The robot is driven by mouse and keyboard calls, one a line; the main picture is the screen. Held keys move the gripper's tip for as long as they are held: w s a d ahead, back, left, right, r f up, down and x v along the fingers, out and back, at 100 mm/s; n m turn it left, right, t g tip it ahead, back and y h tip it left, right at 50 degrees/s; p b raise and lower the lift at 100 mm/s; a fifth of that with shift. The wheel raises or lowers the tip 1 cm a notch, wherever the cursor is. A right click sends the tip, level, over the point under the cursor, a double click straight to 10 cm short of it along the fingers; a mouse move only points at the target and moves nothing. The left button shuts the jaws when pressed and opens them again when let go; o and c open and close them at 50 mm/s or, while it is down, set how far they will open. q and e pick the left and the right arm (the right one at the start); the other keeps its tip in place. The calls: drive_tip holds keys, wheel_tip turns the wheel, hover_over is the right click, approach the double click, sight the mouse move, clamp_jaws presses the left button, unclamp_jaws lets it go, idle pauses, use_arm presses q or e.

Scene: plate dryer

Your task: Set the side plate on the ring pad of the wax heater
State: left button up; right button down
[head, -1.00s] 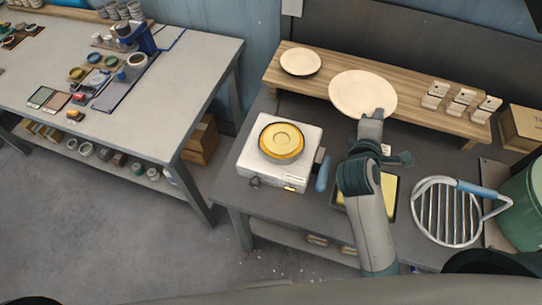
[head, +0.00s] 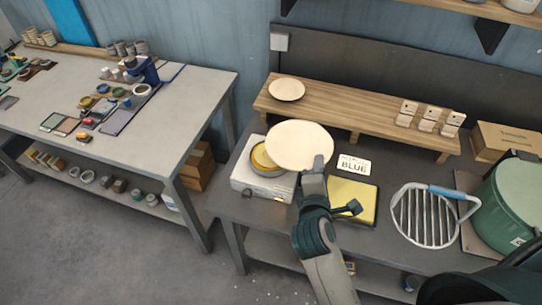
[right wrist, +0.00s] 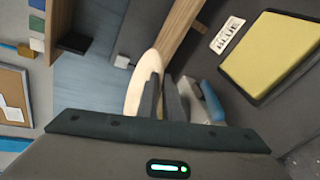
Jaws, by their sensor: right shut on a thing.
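My right gripper (head: 317,168) is shut on the rim of a larger pale round plate (head: 297,145) and holds it in the air. In the head view the plate overlaps the right part of the wax heater (head: 247,181), a white box. The heater's round yellow top (head: 262,159) shows only at its left side; the rest is hidden behind the plate. In the right wrist view the plate (right wrist: 140,92) shows nearly edge-on at the fingers (right wrist: 163,100). A smaller pale plate (head: 287,89) lies on the wooden shelf. My left gripper is not in view.
The wooden shelf (head: 345,113) runs behind the heater, with several small tagged blocks on it. Right of the heater are a yellow pad (head: 352,200), a sign reading BLUE (head: 354,165), a round wire rack (head: 425,217) and a green pot (head: 515,205).

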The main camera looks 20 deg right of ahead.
drive_tip(key=shift+w+a+f, duration=0.15)
drive_tip(key=shift+w+a, duration=0.05)
drive_tip(key=shift+w, duration=0.1)
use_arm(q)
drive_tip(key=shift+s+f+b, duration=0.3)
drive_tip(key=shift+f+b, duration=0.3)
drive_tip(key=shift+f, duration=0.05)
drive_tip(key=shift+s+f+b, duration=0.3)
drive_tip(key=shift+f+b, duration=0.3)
use_arm(e)
drive_tip(key=w+a+f, duration=0.5)
drive_tip(key=w+f, duration=0.1)
drive_tip(key=w, duration=0.3)
drive_tip(key=shift+w+f, duration=0.25)
drive_tip(key=shift+w, duration=0.05)
use_arm(q)
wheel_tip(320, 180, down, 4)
drive_tip(key=b, duration=0.4)
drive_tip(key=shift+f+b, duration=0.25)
drive_tip(key=shift+b, duration=0.05)
use_arm(e)
wheel_tip(320, 180, down, 4)
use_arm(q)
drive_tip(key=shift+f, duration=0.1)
use_arm(e)
drive_tip(key=shift+f, duration=0.15)
